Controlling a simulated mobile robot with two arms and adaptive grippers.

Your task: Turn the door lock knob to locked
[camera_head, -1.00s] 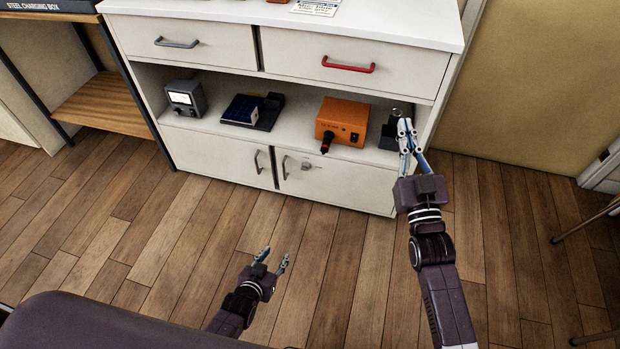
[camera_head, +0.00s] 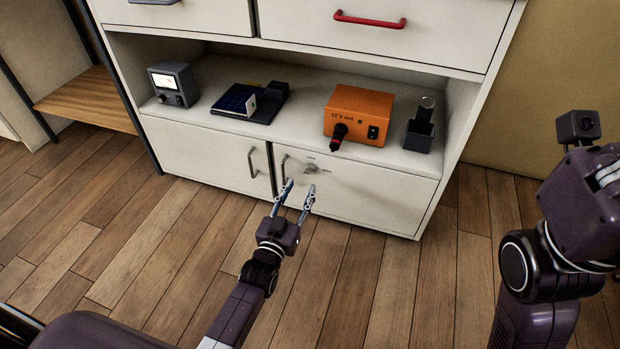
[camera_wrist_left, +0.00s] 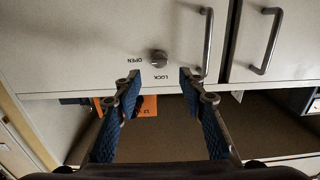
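The lock knob (camera_head: 310,168) is a small round metal knob on the upper part of the right-hand lower cabinet door (camera_head: 375,192). In the left wrist view, which is upside down, the knob (camera_wrist_left: 158,57) sits between the printed words OPEN and LOCK. Which word it points to is too small to tell. My left gripper (camera_head: 299,187) is open and empty in front of this door, its fingers pointing toward the knob. In the wrist view its fingertips (camera_wrist_left: 159,80) are spread either side of the knob's line, apart from it. My right gripper's fingers are out of frame.
A door handle (camera_head: 284,170) is close beside the knob, near my left fingertips. The shelf above holds an orange 12 V box (camera_head: 358,115), a dark holder (camera_head: 420,127), a blue panel device (camera_head: 250,102) and a grey meter (camera_head: 173,84). The wooden floor before the cabinet is clear.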

